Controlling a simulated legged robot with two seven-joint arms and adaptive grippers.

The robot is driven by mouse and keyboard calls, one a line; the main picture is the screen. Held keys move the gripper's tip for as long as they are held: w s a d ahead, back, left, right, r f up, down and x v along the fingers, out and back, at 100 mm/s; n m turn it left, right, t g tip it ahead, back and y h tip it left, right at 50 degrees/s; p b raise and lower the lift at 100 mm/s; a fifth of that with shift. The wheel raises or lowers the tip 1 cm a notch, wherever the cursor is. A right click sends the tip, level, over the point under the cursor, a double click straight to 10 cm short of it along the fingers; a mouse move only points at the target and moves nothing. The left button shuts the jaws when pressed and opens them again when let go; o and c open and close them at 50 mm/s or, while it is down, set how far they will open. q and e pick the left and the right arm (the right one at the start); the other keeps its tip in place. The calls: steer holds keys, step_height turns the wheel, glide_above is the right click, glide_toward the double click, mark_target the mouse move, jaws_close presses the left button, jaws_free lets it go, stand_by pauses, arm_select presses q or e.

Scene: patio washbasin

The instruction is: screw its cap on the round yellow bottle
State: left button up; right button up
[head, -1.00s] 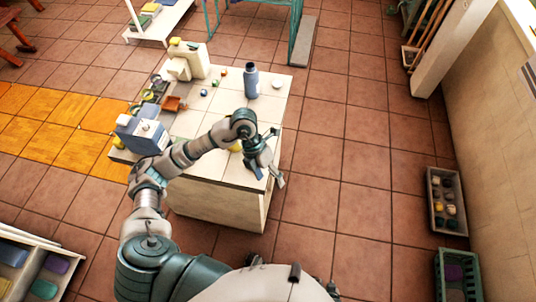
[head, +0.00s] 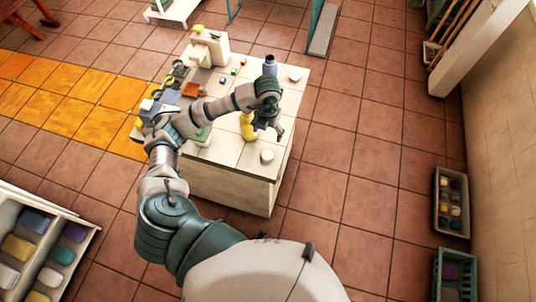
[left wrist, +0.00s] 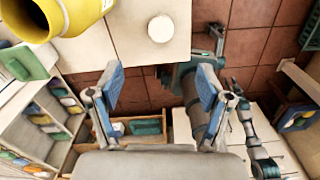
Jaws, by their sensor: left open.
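My left gripper (head: 268,130) is beside the bottle. In the left wrist view my left gripper (left wrist: 160,85) has its fingers wide apart with nothing between them. My right gripper cannot be made out clearly.
A blue-grey bottle (head: 270,66) and another white disc (head: 294,76) stand toward the back right of the counter. An orange tray (head: 193,90) and a cream block-shaped thing (head: 212,48) are at the back left. Crates (head: 453,203) stand on the floor at right.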

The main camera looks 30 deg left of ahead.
arm_select(q)
glide_above(267, 154)
steer(key=f, duration=0.9)
steer(key=shift+w+f, duration=0.25)
steer(key=shift+f, duration=0.05)
steer(key=shift+s+f+p, duration=0.15)
steer(key=shift+f+p, duration=0.05)
steer(key=shift+f, duration=1.1)
steer(key=shift+s+f+p, duration=0.1)
steer(key=shift+f+p, duration=0.1)
steer(key=shift+f, duration=1.1)
steer(key=c, duration=0.8)
